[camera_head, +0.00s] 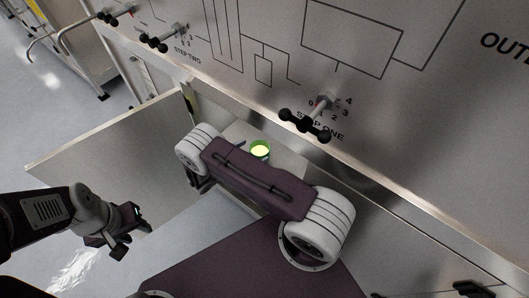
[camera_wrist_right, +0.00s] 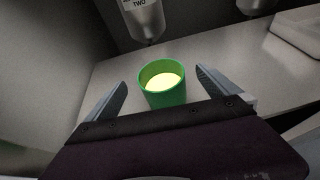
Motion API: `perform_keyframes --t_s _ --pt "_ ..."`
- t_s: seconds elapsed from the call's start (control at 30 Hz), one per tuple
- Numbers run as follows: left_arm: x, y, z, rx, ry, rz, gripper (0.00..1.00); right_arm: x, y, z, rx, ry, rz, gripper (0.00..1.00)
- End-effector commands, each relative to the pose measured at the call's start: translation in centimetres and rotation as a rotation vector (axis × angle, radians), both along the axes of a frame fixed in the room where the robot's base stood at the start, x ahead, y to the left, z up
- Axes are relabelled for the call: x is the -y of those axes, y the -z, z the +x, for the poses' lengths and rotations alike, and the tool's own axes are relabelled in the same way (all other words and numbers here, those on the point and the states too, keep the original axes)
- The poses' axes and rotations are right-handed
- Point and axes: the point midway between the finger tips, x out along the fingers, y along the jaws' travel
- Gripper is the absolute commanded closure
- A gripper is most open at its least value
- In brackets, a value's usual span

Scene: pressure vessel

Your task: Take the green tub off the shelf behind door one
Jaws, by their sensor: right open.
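The green tub (camera_head: 260,150) stands upright on a pale shelf (camera_head: 290,160) inside the open cabinet, with yellow-white contents showing. In the right wrist view the tub (camera_wrist_right: 165,95) is between the two fingers of my open right gripper (camera_wrist_right: 161,77), with a gap on each side. The shelf (camera_wrist_right: 245,65) extends around it. In the head view my right arm hides the right gripper. The open door (camera_head: 110,150) stands out to the left from the cabinet under the panel. My left gripper (camera_head: 130,236) hangs left of the cabinet, away from the tub; its jaw opening is unclear.
A black valve handle (camera_head: 306,124) marked STEP ONE projects from the panel above. Clear floor (camera_head: 55,175) lies at the left.

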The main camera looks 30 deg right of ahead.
Motion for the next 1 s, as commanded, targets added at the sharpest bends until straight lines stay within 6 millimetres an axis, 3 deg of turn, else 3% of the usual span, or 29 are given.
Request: perform_keyframes --t_s 0.1,0.37,0.6,0.87,1.0 --pt "0.0 0.3 0.0 0.000 0.000 0.000 0.60 1.9 0.9 0.4 -0.001 0.007 0.001 0.00" --pt "0.0 0.6 0.0 0.000 0.000 0.000 0.60 3.3 1.8 0.9 -0.003 0.007 0.002 0.00" --pt "0.0 1.3 0.0 0.000 0.000 0.000 0.60 6.7 3.6 2.0 -0.001 0.009 0.002 0.00" --pt "0.0 1.2 0.0 0.000 0.000 0.000 0.60 7.0 3.6 2.1 -0.001 0.005 0.002 0.00" --pt "0.0 1.2 0.0 0.000 0.000 0.000 0.60 7.0 3.6 2.1 -0.001 0.005 0.002 0.36"
